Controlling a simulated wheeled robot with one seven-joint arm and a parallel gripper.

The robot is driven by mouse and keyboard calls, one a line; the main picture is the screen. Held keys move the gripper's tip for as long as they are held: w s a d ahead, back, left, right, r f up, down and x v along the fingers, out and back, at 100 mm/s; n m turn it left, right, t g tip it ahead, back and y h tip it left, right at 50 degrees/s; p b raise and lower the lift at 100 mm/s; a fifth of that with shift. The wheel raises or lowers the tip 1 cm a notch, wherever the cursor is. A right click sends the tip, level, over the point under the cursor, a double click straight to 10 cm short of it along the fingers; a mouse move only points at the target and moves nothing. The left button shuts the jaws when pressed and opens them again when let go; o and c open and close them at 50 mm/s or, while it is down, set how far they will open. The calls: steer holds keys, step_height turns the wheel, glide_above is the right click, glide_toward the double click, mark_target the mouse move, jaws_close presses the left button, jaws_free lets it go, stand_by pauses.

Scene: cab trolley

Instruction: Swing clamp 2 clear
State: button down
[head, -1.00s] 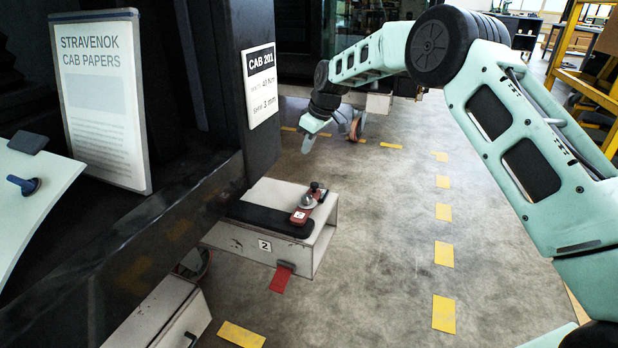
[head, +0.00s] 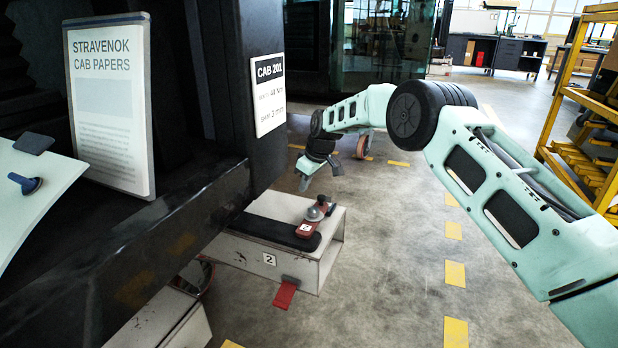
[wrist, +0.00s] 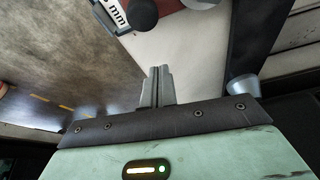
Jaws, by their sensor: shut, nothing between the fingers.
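Clamp 2 sits on a pale box bracket (head: 322,262) marked 2 beside the dark cab. A black bar (head: 262,231) lies along the box top, and a red piece (head: 308,228) with a dark knob (head: 330,208) is at its outer end. My gripper (head: 304,184) is just beyond the box in the head view, apart from the red piece. In the wrist view my gripper (wrist: 156,76) is shut and empty over the pale box top (wrist: 190,42). The dark knob (wrist: 138,12) and part of the red piece (wrist: 168,4) show at the top edge there.
A red tag (head: 285,294) hangs from the box front. The cab's dark post with the CAB 201 sign (head: 269,94) stands close on the left. A yellow rack (head: 572,150) is at the right. The floor with yellow dashes (head: 455,273) is open right of the box.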

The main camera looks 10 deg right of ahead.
mark_target(316, 203)
steer(key=shift+s+d+f+b, duration=0.15)
steer(key=shift+s+d+b, duration=0.6)
steer(key=shift+s+d, duration=0.65)
